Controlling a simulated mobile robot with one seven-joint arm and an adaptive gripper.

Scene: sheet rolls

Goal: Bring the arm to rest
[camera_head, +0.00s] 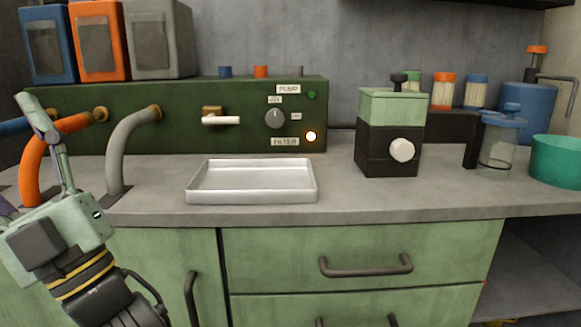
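My gripper (40,150) is at the left edge of the head view, in front of the counter. Its pale green body is at the lower left. One grey finger rises from it to the upper left, in front of the hoses. Part of the other finger shows low at the left edge, its tip out of view. The fingers are spread apart, with nothing seen held between them. My dark arm, with yellow bands, comes up from the bottom left corner.
A metal tray (252,197) lies empty on the grey counter (400,200). Behind it stands a green panel (180,105) with orange and grey hoses close to my gripper. A green-and-black grinder-like box (388,145), clear jar (499,145) and teal bowl (558,162) stand right. Drawer handles (366,270) protrude below.

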